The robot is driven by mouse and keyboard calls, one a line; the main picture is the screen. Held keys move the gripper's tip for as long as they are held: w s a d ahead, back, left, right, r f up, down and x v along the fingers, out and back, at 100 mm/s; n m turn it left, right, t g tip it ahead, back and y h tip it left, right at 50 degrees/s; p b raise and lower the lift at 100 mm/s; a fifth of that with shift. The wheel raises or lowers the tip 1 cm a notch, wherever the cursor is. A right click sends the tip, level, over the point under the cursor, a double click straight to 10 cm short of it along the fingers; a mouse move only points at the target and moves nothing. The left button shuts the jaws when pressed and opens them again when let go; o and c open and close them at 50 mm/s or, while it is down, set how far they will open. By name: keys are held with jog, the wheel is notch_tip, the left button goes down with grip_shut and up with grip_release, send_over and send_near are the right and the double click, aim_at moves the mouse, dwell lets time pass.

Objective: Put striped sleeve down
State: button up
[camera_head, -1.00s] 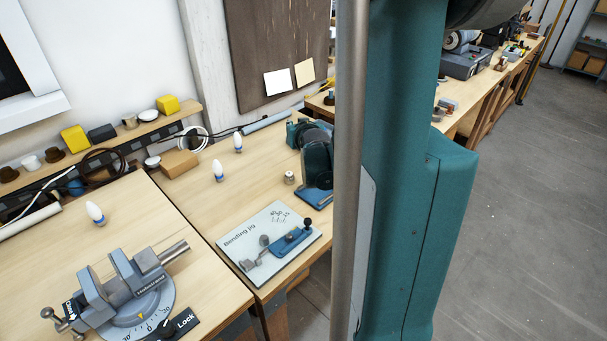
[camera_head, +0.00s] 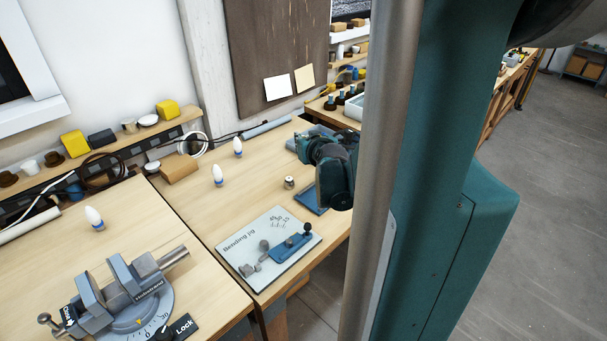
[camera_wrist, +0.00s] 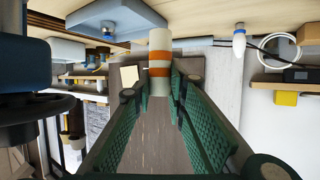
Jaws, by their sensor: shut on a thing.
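The striped sleeve (camera_wrist: 159,62), a white cylinder with orange bands, is between the fingers of my gripper (camera_wrist: 160,88) in the wrist view. My gripper is shut on it. The wrist view is upside down, with the bench top along its upper edge, and the sleeve's far end shows near that edge. I cannot tell whether it touches the bench. In the head view, the dark teal end of my arm (camera_head: 338,175) is over the right part of the middle bench, partly behind my column. I cannot make out the sleeve there.
A blue flat base (camera_head: 309,199) lies under my arm's end. A small metal part (camera_head: 289,183) stands left of it. The bending jig (camera_head: 268,250) is nearer the front. White-and-blue bulbs (camera_head: 217,174) stand further left, and a vise (camera_head: 130,285) is at front left. Bare bench lies between.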

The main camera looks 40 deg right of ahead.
jog(key=shift+f+b, duration=0.8)
jog(key=shift+f, duration=2.05)
jog(key=shift+f+b, duration=0.7)
jog(key=shift+f, duration=1.4)
jog(key=shift+f, duration=0.1)
jog(key=shift+o, duration=1.2)
jog(key=o, duration=0.4)
jog(key=shift+r, duration=0.2)
jog(key=shift+p+v, duration=1.25)
jog(key=shift+v, duration=4.7)
